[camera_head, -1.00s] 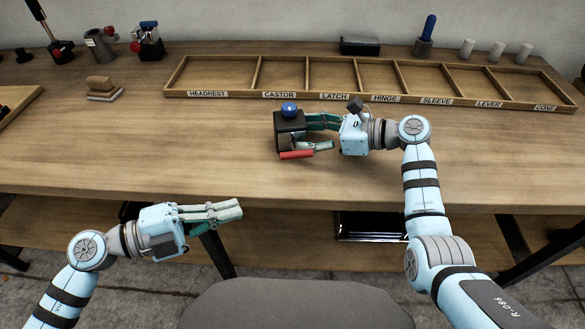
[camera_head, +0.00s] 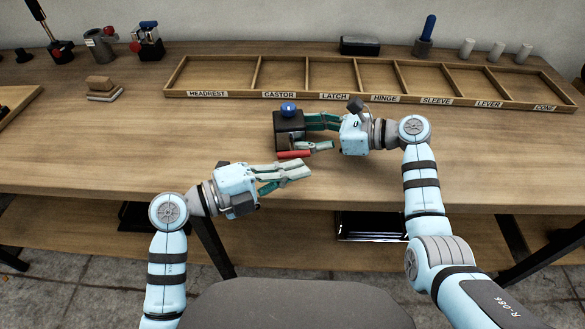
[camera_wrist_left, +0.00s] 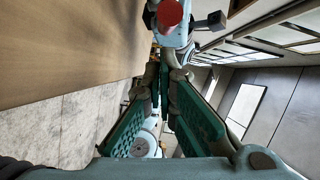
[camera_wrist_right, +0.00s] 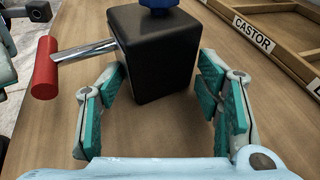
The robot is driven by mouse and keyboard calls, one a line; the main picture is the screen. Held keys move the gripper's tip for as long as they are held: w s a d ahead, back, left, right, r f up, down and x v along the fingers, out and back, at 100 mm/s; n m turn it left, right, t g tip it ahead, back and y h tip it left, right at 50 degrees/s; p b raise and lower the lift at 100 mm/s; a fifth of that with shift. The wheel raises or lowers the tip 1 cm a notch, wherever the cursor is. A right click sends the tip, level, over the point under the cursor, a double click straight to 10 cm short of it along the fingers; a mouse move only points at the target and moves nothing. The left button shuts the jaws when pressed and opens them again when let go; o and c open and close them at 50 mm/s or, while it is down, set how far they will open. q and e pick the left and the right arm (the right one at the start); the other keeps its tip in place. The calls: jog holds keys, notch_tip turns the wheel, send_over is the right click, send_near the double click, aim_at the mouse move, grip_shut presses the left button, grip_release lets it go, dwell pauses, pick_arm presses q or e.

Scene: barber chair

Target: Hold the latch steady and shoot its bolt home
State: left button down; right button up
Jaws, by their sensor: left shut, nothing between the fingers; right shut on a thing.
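The latch is a black block (camera_head: 289,131) with a blue knob on top, on the bench in front of the tray. Its bolt, a steel rod (camera_wrist_right: 84,52) with a red handle (camera_wrist_right: 45,67), sticks out of the block's near side. The red handle (camera_head: 294,154) also shows in the head view, and its round end (camera_wrist_left: 170,14) at the top of the left wrist view. My right gripper (camera_head: 318,135) is shut on the latch block, a finger on either side. My left gripper (camera_head: 304,170) is shut and empty, just in front of the red handle; contact cannot be told.
A wooden tray (camera_head: 377,97) with labelled compartments, including one marked LATCH, lies behind the latch. Tools stand at the back left, and a dark box (camera_head: 360,45) and white cylinders at the back right. The bench's front edge runs below my left gripper.

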aim_at(293, 157)
pick_arm(q)
jog(key=shift+w+a, duration=0.1)
jog(key=shift+w, duration=0.15)
jog(key=shift+w, duration=0.1)
jog(key=w, duration=0.3)
jog(key=shift+w+a, duration=0.1)
jog(key=shift+a, duration=0.3)
pick_arm(e)
jog(key=shift+c, duration=0.2)
pick_arm(q)
jog(key=s, duration=0.2)
jog(key=s+d, duration=0.1)
jog(key=s, duration=0.1)
jog(key=shift+r, duration=0.35)
pick_arm(e)
jog(key=shift+a, duration=0.1)
jog(key=o, duration=0.9)
pick_arm(q)
jog(key=v, duration=1)
